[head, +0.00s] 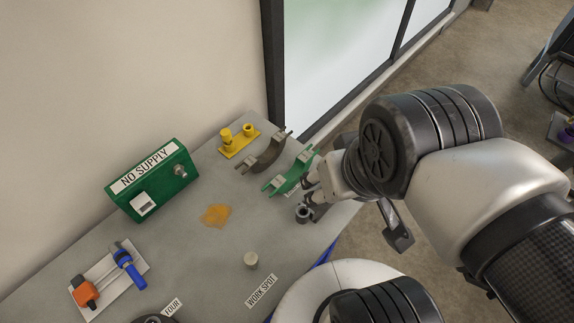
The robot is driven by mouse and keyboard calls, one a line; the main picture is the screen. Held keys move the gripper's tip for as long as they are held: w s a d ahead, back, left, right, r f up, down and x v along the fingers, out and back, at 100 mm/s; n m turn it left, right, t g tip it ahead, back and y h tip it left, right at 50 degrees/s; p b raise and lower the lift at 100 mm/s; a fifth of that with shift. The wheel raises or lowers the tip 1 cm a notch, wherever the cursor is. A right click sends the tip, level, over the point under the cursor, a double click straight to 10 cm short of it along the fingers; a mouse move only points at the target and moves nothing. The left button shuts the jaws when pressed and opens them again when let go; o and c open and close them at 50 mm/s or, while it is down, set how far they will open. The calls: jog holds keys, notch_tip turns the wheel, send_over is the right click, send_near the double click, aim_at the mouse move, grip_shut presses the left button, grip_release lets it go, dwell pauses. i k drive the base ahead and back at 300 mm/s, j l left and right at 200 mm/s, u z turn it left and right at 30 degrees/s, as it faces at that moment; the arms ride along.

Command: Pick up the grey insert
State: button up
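A dark grey curved insert (268,155) with pale blocks at its ends lies near the far right edge of the grey table, behind a similar green insert (289,176). My gripper (311,196) is at the table's right edge, to the right of the green insert and apart from the grey one. Its fingers are small and partly hidden by my wrist, so whether they are open or shut is unclear. A small dark grey hollow cylinder (304,214) stands right beside the fingertips; whether they touch it cannot be told.
A yellow holder with two pegs (239,142) is left of the grey insert. A green "NO SUPPLY" box (152,181) stands by the wall. The table middle is mostly clear, with an orange stain (215,215).

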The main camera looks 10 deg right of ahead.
aim_at(257, 164)
jog(key=i+l+u, duration=0.1)
jog(key=l, duration=0.25)
jog(key=i+l+u, duration=0.1)
jog(key=l, duration=0.3)
jog(key=i+l, duration=0.2)
jog(key=l, duration=0.2)
jog(key=j+u, duration=0.05)
